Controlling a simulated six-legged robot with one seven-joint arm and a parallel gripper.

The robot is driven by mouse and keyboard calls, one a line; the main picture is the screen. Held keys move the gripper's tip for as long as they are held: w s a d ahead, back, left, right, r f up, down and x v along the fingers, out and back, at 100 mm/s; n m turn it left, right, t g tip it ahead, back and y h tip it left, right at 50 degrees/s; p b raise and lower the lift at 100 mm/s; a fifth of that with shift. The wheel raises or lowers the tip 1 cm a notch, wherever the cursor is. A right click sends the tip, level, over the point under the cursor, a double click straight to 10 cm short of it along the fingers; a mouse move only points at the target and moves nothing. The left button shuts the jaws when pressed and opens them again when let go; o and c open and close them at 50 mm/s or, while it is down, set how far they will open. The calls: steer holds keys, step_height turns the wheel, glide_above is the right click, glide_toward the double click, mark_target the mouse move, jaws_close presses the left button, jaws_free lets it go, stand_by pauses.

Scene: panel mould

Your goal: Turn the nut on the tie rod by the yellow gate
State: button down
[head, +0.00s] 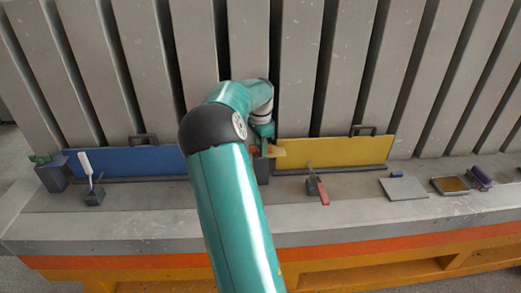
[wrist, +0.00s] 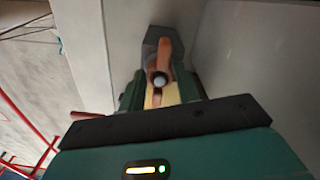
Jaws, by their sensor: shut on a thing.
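The yellow gate (head: 345,151) stands upright along the bench, right of my arm. My gripper (head: 264,146) is at its left end, in front of a dark block (head: 262,172), and my own arm partly covers this spot. In the wrist view, my gripper (wrist: 161,88) has its green fingers closed around the lower part of a copper-brown nut (wrist: 166,58). The round pale end of the tie rod (wrist: 160,79) shows at the nut's middle. A dark grey block lies behind the nut. The finger contact is partly hidden.
A blue gate (head: 125,160) stands to the left, with a green-handled block (head: 51,173) at its far end. A white-handled tool (head: 88,168), a red-handled tool (head: 322,190), a grey plate (head: 403,188) and a tray (head: 450,185) lie on the bench. Grey slats rise behind.

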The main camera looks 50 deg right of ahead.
steer(key=shift+w+m, duration=0.1)
steer(key=shift+m, duration=1.6)
steer(key=m, duration=0.3)
steer(key=shift+a, duration=0.15)
steer(key=c, duration=1)
jaws_free()
